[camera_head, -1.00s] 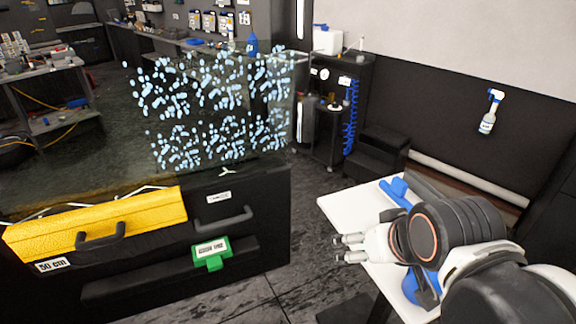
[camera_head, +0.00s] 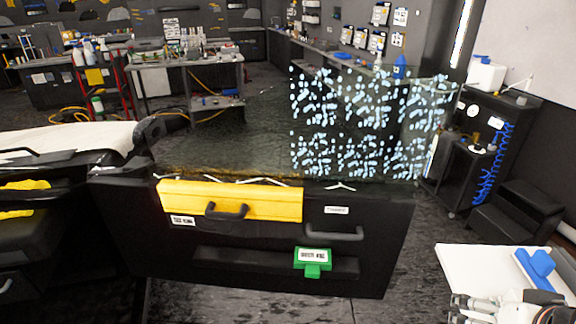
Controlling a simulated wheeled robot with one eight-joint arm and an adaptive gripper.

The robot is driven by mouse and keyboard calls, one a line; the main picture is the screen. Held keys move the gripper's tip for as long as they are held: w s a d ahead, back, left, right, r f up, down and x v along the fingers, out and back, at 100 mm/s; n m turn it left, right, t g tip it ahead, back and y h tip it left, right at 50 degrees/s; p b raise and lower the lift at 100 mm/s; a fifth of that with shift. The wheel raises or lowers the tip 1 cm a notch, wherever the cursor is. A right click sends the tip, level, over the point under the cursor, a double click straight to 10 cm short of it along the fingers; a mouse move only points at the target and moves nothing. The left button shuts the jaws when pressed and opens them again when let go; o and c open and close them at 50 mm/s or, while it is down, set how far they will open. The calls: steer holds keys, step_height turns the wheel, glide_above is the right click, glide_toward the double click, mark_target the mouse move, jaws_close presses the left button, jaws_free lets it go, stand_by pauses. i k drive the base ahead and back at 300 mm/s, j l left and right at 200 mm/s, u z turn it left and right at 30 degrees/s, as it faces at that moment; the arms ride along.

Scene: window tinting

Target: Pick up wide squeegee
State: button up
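No label that I can read names the wide squeegee. A blue tool (camera_head: 537,266) lies on a white table at the right. My gripper (camera_head: 456,309) is at the bottom right, over the front of the white table, partly cut off by the picture edge. Its fingers look apart and empty, well away from the yellow piece.
The white table (camera_head: 470,268) is at the lower right. A black cart (camera_head: 468,165) and black steps (camera_head: 515,210) stand behind it. Dark floor shows between cabinet and table.

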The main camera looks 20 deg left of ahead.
mark_target(535, 268)
steer(key=j+z, duration=0.25)
steer(key=i+j+z, duration=0.35)
steer(key=j+z, duration=0.15)
steer(key=i+j+z, duration=0.25)
steer(key=j+z, duration=0.25)
steer(key=j, duration=0.15)
steer(key=j+z, duration=0.25)
steer(key=i+j+z, duration=0.6)
steer(key=k+j, duration=0.05)
steer(key=k, duration=0.05)
